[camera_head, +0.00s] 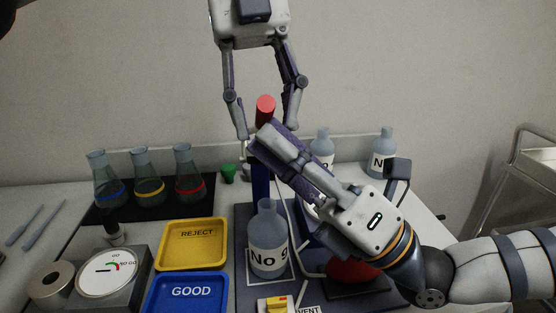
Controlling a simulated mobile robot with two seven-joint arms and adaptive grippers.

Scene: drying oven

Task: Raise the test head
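A blue upright column (261,185) stands behind a bottle marked No 9 (267,242) on a dark blue base (245,217). A red cylindrical knob (265,110) shows above the column. The test head itself I cannot make out clearly; my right arm covers much of that area. My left gripper (268,133) hangs down from the top, open, with a finger on each side of the red knob in the picture; I see no contact. My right gripper (262,140) reaches in from the right, its fingertips just below the knob. Its fingers overlap, so its opening is unclear.
A yellow REJECT tray (193,265), a blue GOOD tray (160,304) and a dial gauge (106,271) are at front left. Several flasks (148,190) stand on a black mat. Two bottles (322,147) (382,152) stand at the back. A red object (352,271) lies below my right arm.

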